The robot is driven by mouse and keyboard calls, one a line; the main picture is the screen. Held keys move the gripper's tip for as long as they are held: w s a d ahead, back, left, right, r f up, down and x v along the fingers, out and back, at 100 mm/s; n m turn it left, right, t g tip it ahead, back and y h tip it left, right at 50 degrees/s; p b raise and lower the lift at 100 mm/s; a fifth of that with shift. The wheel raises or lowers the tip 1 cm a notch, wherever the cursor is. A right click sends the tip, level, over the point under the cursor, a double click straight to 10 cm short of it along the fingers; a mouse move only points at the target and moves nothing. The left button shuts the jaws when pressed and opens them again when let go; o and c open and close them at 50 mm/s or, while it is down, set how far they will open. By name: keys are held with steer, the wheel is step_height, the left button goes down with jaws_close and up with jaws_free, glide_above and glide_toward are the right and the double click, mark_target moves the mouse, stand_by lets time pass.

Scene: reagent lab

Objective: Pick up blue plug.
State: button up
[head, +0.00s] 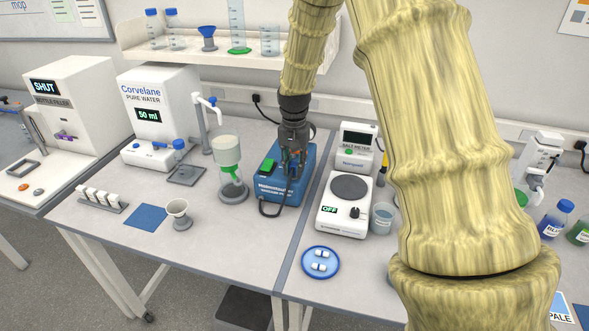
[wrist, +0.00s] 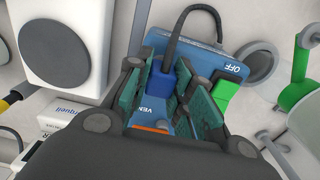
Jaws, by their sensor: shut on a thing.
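The blue plug (wrist: 161,84) is a dark blue block with a black cable leaving its top in the wrist view. My gripper (wrist: 168,98) has its green-padded fingers on both sides of it and is shut on it. A lighter blue part lettered "VEN" (wrist: 156,107) shows between the fingers just below. In the head view my gripper (head: 294,163) points down over the blue pump box (head: 287,190) with a green switch (head: 267,166). The fingers mostly hide the plug there. I cannot tell whether the plug is seated or free.
A white balance (head: 343,218) stands right of the box, with a blue dish (head: 320,275) in front. A filter flask (head: 232,185) stands close on the left. A black cable loop (head: 271,207) hangs at the box's front. Bare bench lies in front.

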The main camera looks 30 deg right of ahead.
steer(key=shift+r, duration=0.35)
step_height(320, 180, up, 2)
steer(key=shift+b, duration=0.75)
steer(key=s+a+r+b, duration=0.1)
steer(key=s+b, duration=0.3)
steer(key=s, duration=1.2)
steer(key=shift+r, duration=0.2)
steer(key=shift+a, duration=0.1)
steer(key=shift+w+r, duration=0.1)
steer(key=shift+r, duration=0.1)
steer(key=shift+w+a+p, duration=1.6)
steer(key=shift+w+a, duration=0.8)
steer(key=shift+w, duration=0.95)
steer(key=shift+w+a+p, duration=1.55)
steer(key=shift+w+a, duration=0.8)
steer(key=shift+w, duration=1)
steer(key=shift+w+a+p, duration=1.6)
steer(key=shift+w+a, duration=0.8)
steer(key=shift+w, duration=0.95)
steer(key=shift+w+a+f, duration=0.1)
steer(key=shift+w+a, duration=0.2)
steer(key=shift+w, duration=0.1)
steer(key=shift+f, duration=0.35)
